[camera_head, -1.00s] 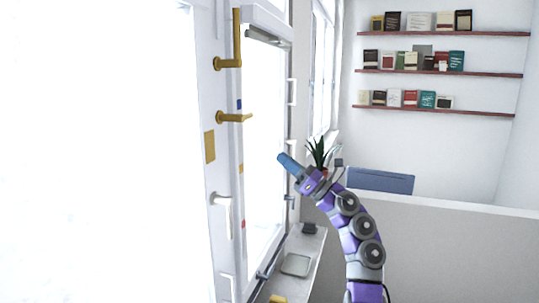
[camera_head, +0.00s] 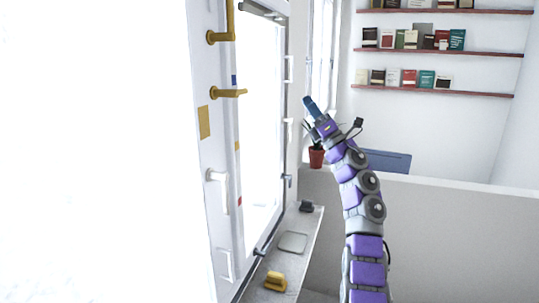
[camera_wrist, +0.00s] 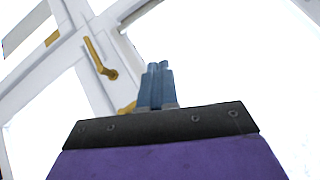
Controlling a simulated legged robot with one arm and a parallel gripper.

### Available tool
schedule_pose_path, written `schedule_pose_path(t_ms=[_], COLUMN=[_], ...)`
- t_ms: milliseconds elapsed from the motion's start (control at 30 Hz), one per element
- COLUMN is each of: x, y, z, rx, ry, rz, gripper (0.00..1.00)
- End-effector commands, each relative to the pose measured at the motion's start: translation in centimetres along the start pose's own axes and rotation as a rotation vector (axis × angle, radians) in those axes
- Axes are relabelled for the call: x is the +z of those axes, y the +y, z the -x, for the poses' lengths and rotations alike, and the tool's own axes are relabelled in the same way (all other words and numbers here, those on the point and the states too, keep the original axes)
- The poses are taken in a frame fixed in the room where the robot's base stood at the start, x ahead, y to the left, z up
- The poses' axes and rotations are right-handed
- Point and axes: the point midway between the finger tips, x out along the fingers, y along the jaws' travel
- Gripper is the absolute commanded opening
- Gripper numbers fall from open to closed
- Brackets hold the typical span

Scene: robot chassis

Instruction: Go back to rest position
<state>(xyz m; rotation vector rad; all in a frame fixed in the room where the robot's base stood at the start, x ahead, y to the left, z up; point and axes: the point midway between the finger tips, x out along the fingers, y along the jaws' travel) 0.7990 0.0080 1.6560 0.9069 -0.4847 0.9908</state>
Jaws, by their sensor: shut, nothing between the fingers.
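My gripper (camera_head: 309,104) has blue fingers and sits at the end of my purple and grey arm.
A sill (camera_head: 300,257) below the window holds a flat grey item (camera_head: 292,242), a yellow object (camera_head: 275,281) and a dark object (camera_head: 306,206). A white partition (camera_head: 450,230) stands on the right. Book shelves (camera_head: 440,51) hang on the back wall. A red pot (camera_head: 316,156) is partly hidden.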

Motion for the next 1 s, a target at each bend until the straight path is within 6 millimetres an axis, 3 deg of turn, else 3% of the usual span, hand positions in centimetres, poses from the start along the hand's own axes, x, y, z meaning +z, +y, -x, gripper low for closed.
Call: schedule_pose_path(t_ms=[133,300,500,733,1000], x=[4.3,8.2,10.5,10.0,5.9], y=[-1.5,-3.7,-6.0,-7.6,-7.1], z=[-1.6,-1.8,-0.1,3.7,11.0], rx=[-0.101,-0.226,-0.390,-0.597,-0.871], ry=[-0.141,-0.295,-0.470,-0.661,-0.883], rz=[-0.160,-0.347,-0.564,-0.791,-1.015], gripper=[0.00,0.00,0.00,0.00,0.00])
